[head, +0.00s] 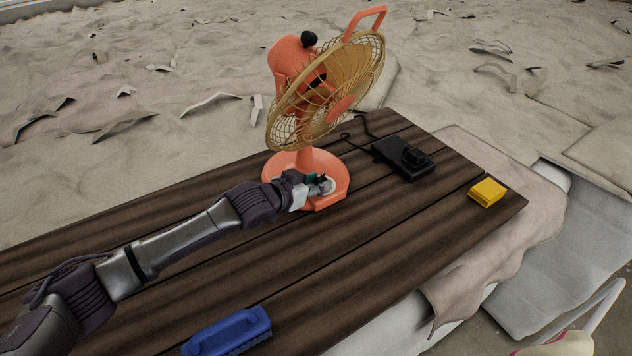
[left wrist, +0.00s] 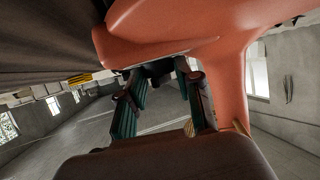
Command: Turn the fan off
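An orange fan (head: 298,58) with a gold wire cage stands upright on its round base (head: 279,166) on the dark wooden table. My left gripper (head: 325,186) is at the near right part of the base, low over its top. In the left wrist view, the orange base (left wrist: 170,20) fills the top and right, close to the gripper (left wrist: 165,88). Its two green-padded fingers are apart, with a dark part showing between them near the tips. I cannot tell whether they touch the base or a switch. My right gripper is not in view.
A black device (head: 405,160) with a cable lies right of the fan. A yellow block (head: 487,192) sits near the right end of the table (head: 400,235). A blue brush-like object (head: 228,331) lies at the near edge. The middle front of the table is clear.

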